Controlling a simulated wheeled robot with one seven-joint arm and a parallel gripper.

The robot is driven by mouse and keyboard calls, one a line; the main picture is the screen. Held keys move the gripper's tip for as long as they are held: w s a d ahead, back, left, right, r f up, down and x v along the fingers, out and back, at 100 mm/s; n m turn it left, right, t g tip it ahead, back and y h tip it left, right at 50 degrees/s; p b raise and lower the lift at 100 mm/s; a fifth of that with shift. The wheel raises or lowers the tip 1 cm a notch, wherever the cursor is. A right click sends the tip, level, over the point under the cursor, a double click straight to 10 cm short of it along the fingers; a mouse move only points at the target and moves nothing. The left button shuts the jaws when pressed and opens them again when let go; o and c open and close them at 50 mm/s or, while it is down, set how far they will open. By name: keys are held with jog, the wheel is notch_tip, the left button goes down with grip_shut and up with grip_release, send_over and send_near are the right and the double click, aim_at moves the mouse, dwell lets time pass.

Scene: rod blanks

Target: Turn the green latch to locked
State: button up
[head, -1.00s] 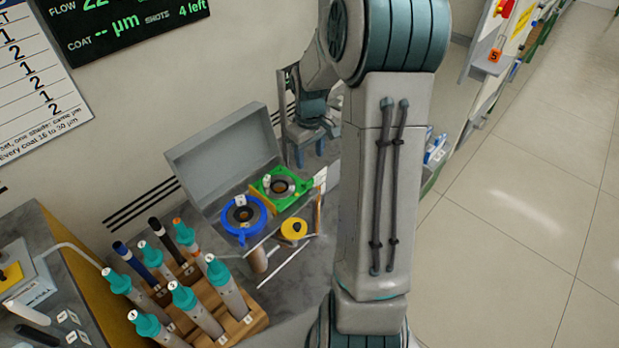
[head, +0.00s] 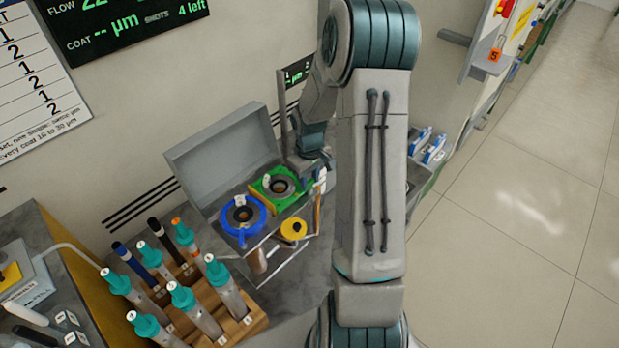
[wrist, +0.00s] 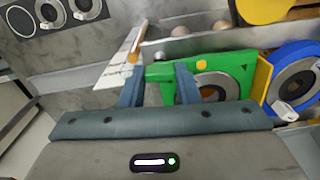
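The green latch is a green square fitting (head: 266,189) with a dark round centre. It sits on a grey open-lidded unit, behind and right of a blue ring fitting (head: 243,237). In the wrist view the green fitting (wrist: 238,70) lies just beyond my fingers, and the blue fitting (wrist: 278,58) is farther right. My gripper (wrist: 159,85) is open. Its two blue-grey fingers stand apart at the green fitting's left end, with nothing clearly held. I cannot tell whether they touch it. In the head view my gripper is at the unit's right side, its fingertips partly hidden.
A yellow round part (head: 293,229) sits below the green fitting. The unit's grey lid (head: 222,150) stands up behind. A wooden rack (head: 240,326) of teal-capped rods stands at front left. A wooden-coloured rod (wrist: 137,45) and white label lie near my left finger.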

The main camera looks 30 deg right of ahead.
aim_at(310, 180)
jog(key=c, duration=0.3)
jog(key=m+b, duration=0.2)
jog(key=m, duration=0.2)
jog(key=shift+m, duration=0.3)
jog(key=shift+m+b, duration=0.5)
jog(key=shift+m, duration=1.7)
jog(key=o, duration=1)
jog(key=shift+r, duration=0.15)
notch_tip(310, 180, up, 14)
jog(key=shift+f+p, duration=0.15)
jog(key=shift+p, duration=0.2)
